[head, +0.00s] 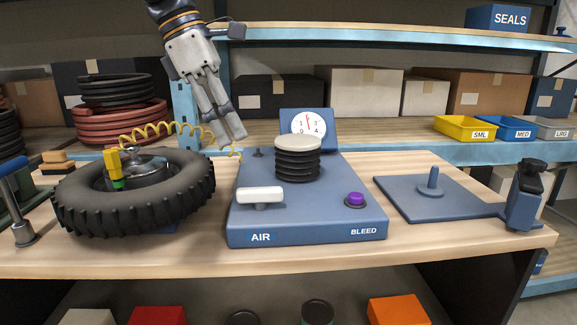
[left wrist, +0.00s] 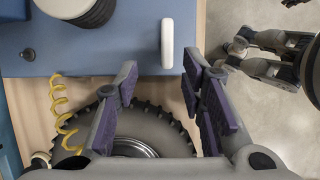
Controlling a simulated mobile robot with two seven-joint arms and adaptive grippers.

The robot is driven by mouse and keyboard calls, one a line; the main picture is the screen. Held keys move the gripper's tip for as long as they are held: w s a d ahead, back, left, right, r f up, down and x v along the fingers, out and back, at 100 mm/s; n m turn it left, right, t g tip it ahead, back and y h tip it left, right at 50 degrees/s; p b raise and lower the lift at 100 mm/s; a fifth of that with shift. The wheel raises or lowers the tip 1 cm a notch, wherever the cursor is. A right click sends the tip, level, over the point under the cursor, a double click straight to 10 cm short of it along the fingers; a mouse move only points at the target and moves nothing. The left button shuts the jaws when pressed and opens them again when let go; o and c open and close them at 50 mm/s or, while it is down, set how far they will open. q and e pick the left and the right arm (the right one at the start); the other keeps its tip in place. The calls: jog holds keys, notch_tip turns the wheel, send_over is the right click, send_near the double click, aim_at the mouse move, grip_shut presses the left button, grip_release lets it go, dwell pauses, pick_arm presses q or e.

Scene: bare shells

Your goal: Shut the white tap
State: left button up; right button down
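The white tap (head: 260,195) is a bar handle on the front left of the blue box (head: 310,218), above the word AIR. Its bar lies left to right, along the box's front edge. My left gripper (head: 227,138) hangs above the back left of the box, behind and higher than the tap, touching nothing. In the left wrist view the gripper's fingers (left wrist: 157,78) are apart with nothing between them, and the tap (left wrist: 167,44) shows beyond them.
A black tyre (head: 75,208) with a yellow coiled hose (head: 155,129) lies left of the box. Black bellows (head: 297,165), a dial (head: 308,127) and a purple button (head: 355,199) are on the box. A blue plate with a peg (head: 405,204) lies right. Bare wood shows in front.

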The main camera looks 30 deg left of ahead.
aim_at(258, 188)
pick_arm(q)
jog(key=f, duration=0.1)
jog(key=s+d+f, duration=0.1)
jog(key=f, duration=0.1)
jog(key=shift+d, duration=0.2)
jog(key=x, duration=0.8)
jog(key=shift+w+f, duration=0.1)
jog(key=shift+w, duration=0.1)
grip_shut()
